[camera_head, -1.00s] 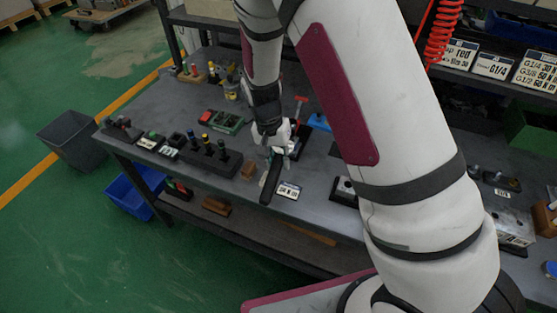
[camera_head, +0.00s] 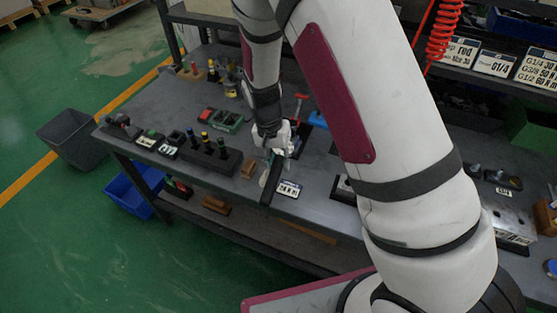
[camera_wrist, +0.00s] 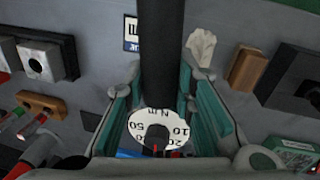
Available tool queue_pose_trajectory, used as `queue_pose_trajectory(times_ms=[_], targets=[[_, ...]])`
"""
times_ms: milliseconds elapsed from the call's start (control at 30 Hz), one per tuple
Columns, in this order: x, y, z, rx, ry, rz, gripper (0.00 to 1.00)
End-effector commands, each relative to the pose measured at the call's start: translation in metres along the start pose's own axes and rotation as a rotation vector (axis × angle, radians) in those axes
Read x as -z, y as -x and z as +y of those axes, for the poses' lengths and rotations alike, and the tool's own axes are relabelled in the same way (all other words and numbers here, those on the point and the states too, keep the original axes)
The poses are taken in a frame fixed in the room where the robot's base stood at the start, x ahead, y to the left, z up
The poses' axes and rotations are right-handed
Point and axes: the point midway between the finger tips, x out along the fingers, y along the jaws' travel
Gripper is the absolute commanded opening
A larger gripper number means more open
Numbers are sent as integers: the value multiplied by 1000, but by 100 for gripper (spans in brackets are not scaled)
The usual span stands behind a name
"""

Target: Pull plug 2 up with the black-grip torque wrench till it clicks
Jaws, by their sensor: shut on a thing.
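My gripper (camera_head: 277,148) is over the front middle of the workbench. Its jaws (camera_wrist: 163,85) are shut on the torque wrench. The wrench's black grip (camera_head: 268,182) points toward the bench's front edge. In the wrist view, the black grip (camera_wrist: 161,45) runs up between the teal fingers, with a round white N m dial (camera_wrist: 158,128) below. The wrench's working end is hidden. A metal valve block (camera_head: 510,226) stands at the right; I cannot make out which plug is plug 2.
A white N m card (camera_head: 289,188) lies beside the grip. A black stand (camera_head: 212,158) with several upright tools is to the left, with a small brown block (camera_head: 249,169) between.

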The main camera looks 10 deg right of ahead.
Motion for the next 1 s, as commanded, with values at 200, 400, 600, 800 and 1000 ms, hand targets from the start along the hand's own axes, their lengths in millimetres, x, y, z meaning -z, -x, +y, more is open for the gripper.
queue_pose_trajectory(times_ms=[200,400,600,800,1000], targets=[[0,-4,-1,1,0,1,0],[0,-8,-2,1,0,1,0],[0,-11,-2,1,0,1,0],[0,-11,-2,1,0,1,0],[1,-11,-5,1,-14,0,0]])
